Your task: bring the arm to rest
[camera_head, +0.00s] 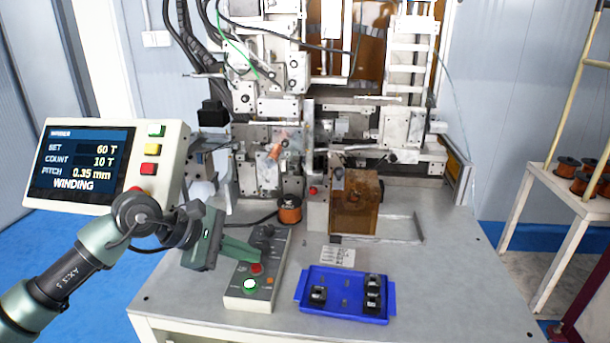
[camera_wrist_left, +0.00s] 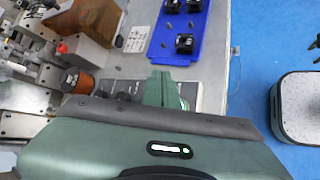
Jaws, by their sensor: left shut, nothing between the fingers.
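My left arm comes in from the left in the head view. Its green gripper (camera_head: 240,250) is shut and empty, with its fingers just above the grey control box (camera_head: 245,291). The box has a lit green button (camera_head: 249,285) and a red button (camera_head: 257,268). In the left wrist view the shut fingers (camera_wrist_left: 161,90) point toward the blue tray (camera_wrist_left: 176,58) and cover part of the control box. I cannot tell whether the fingertips touch the box. My right gripper is not in view.
The winding machine (camera_head: 265,105) fills the back of the table. The display (camera_head: 80,165) reads WINDING, count 10 T of 60 T. The blue tray (camera_head: 302,290) holds black parts. A copper spool (camera_head: 289,210) stands behind the box. A rack with spools (camera_head: 568,168) is at right.

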